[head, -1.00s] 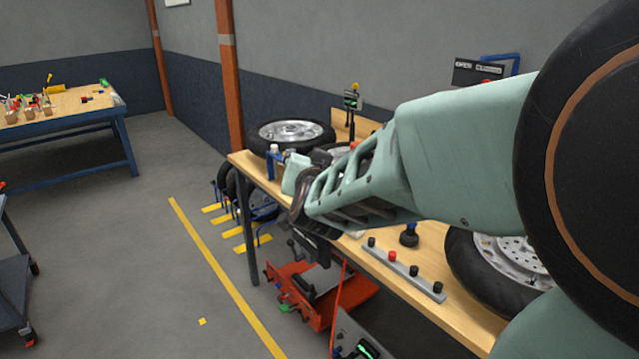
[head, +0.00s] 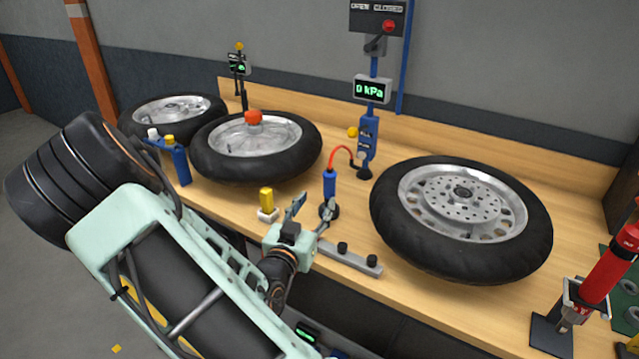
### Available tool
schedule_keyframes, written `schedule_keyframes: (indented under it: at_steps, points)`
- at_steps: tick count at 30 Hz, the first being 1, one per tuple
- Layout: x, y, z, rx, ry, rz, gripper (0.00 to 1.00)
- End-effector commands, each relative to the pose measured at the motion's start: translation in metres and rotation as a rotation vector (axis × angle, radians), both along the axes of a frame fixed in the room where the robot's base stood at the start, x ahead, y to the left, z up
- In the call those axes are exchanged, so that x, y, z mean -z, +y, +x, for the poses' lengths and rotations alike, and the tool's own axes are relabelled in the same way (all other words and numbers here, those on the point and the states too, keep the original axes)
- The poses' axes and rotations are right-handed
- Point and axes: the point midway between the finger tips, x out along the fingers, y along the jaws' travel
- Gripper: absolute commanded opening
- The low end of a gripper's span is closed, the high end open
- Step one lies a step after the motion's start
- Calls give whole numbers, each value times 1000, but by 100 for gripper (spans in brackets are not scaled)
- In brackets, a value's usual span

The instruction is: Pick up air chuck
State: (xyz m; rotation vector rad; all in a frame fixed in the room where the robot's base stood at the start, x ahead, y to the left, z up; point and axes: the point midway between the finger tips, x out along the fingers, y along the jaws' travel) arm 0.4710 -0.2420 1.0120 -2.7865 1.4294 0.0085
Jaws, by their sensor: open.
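The air chuck looks to be the blue handle (head: 330,185) with a curved red hose at its top, standing upright at a round black base on the bench. Nothing shows between the fingers.
Wheels with tyres lie at the right (head: 462,218) and left (head: 256,146) of the handle. A grey strip with black knobs (head: 345,259) lies close in front. A yellow-topped item (head: 266,200) and blue bottle (head: 181,166) stand left. A red cylinder (head: 612,263) is far right.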

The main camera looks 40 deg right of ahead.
Motion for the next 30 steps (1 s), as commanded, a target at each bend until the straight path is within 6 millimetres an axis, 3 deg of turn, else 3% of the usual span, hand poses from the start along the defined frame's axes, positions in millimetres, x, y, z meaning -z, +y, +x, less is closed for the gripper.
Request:
schedule_keyframes:
  at_steps: [9, 17, 24, 30]
  points:
    - [0, -39, 21, 10, 0, -14, 44]
    - [0, -56, 34, 9, 0, -12, 44]
    - [0, -84, 56, 8, 1, -13, 44]
    - [1, -90, 60, 7, 1, -11, 44]
